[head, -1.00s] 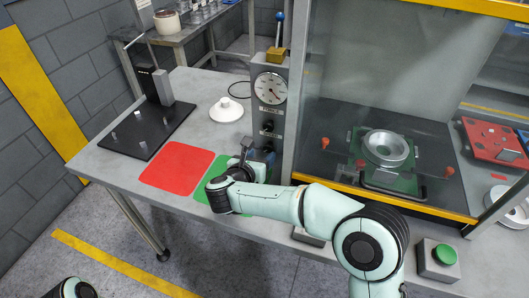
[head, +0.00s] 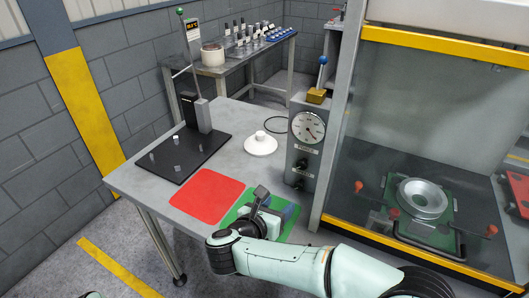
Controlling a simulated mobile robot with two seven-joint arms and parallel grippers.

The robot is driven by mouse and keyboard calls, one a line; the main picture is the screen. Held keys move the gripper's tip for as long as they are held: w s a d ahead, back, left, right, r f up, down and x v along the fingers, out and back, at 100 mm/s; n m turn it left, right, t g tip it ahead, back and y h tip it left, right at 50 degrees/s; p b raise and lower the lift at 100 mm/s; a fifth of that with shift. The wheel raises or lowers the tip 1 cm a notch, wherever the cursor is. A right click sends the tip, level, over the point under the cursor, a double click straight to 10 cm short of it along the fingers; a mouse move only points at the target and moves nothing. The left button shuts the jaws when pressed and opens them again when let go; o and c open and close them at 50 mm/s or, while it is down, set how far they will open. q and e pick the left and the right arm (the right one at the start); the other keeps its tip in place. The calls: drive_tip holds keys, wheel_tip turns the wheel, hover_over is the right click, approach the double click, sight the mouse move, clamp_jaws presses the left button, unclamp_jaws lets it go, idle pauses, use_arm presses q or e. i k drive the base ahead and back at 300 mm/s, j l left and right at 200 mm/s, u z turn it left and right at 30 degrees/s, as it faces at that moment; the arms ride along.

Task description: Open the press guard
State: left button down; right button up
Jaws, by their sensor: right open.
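The press guard (head: 440,150) is a clear panel on the front of the press at the right, with a yellow lower edge (head: 400,246). It appears to be down, covering the front opening. My left gripper is out of view.
A gauge box (head: 308,128) with a blue-knobbed lever stands left of the press. A red mat (head: 207,194), a white disc-shaped part (head: 261,145) and a black fixture plate (head: 175,157) lie on the table.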

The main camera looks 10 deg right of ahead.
sight(512, 58)
drive_tip(key=k+j, duration=0.8)
drive_tip(key=j, duration=0.1)
